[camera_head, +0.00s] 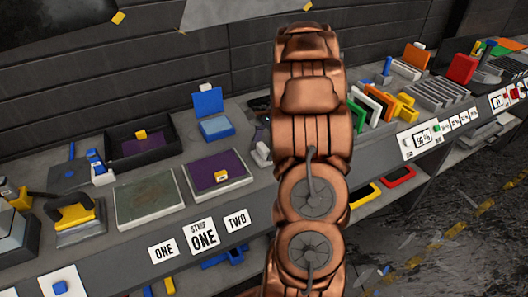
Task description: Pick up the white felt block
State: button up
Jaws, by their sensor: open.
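My copper-coloured arm rises through the middle of the view and covers part of the bench. My gripper cannot be made out; it is hidden behind the arm or outside the view. A small whitish block (262,154) sits on the bench just left of the arm, partly covered by it. Another small white block (103,178) sits at the left, by a blue-and-dark item. I cannot tell from this view which of them, if either, is the white felt block.
The grey bench (120,239) carries a dark open tray (117,148), a greenish plate (150,198), a purple pad (214,172) and a blue box (217,128). Coloured frames and racks crowd the right side. A lower shelf (345,212) holds red and yellow trays.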

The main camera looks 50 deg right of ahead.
jog(key=shift+a+f, duration=0.1)
jog(key=shift+f, duration=0.2)
jog(key=c, duration=1.3)
